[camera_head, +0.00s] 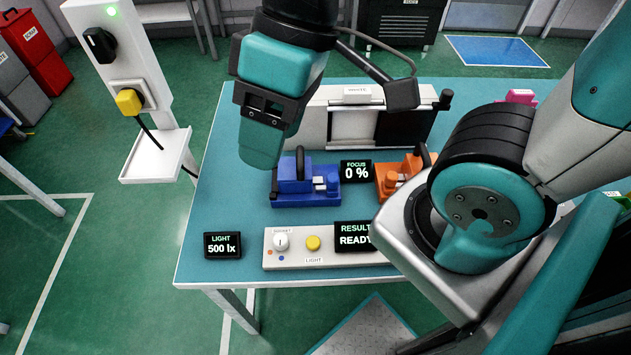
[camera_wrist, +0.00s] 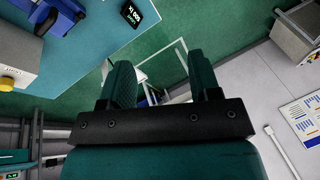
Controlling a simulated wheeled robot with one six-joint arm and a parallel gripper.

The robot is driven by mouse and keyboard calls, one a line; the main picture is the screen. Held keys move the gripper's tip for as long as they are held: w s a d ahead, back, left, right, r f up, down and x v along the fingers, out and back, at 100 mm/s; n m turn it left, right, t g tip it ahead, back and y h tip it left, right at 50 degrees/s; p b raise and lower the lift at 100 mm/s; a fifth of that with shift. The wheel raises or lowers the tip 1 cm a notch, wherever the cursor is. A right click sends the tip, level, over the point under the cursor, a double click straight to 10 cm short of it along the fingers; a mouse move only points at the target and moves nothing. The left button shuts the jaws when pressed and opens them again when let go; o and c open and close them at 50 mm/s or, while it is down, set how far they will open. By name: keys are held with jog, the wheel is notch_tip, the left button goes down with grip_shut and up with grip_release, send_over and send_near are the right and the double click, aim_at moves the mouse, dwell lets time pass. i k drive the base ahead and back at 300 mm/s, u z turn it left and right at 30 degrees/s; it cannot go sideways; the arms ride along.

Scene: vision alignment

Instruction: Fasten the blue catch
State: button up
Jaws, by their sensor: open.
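The blue catch (camera_head: 293,188) sits on the teal table, with a dark upright handle (camera_head: 300,163) on it and a smaller blue block at its right side. Part of it also shows at the top left of the wrist view (camera_wrist: 62,18). My gripper (camera_head: 262,150) hangs at the left of the catch in the head view and looks apart from it. In the wrist view my gripper (camera_wrist: 161,82) has its two teal fingers wide apart with nothing between them. The gripper body hides part of the table behind it.
An orange catch (camera_head: 390,181) stands to the right, partly hidden by my arm. A FOCUS display (camera_head: 356,171) reads 0 %. In front are a control panel (camera_head: 313,260), a READY display (camera_head: 352,237) and a LIGHT display (camera_head: 222,245). A white-framed fixture (camera_head: 320,120) stands behind.

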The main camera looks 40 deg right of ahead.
aim_at(333, 183)
jog(key=z, duration=2.4)
jog(key=k, duration=1.15)
jog(key=u, duration=2.2)
